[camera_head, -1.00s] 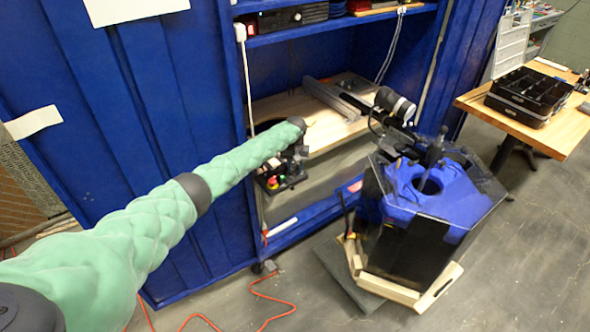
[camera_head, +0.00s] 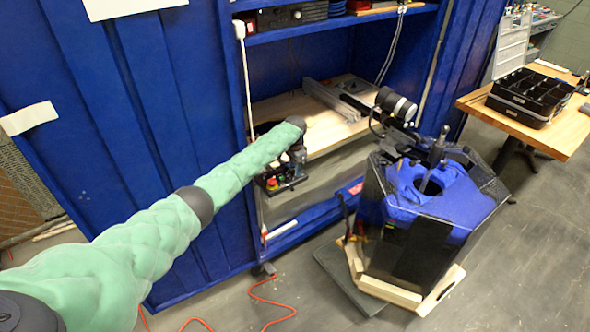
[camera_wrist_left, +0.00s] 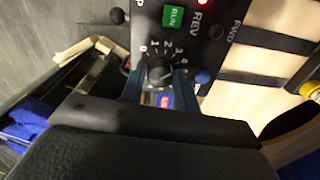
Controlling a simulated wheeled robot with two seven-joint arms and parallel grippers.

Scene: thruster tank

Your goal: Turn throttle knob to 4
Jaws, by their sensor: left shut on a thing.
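The knob's pointer is too dark to read. In the head view the left gripper (camera_head: 297,153) is at the control box (camera_head: 280,184) on the front of the blue cabinet, and the arm hides the knob. My right gripper is in neither view.
The panel has a green RUN button (camera_wrist_left: 174,17) and a red light (camera_wrist_left: 203,2), with REV and FWD labels. A blue and black tank (camera_head: 425,215) stands right of the box. A wooden table (camera_head: 540,125) is further right.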

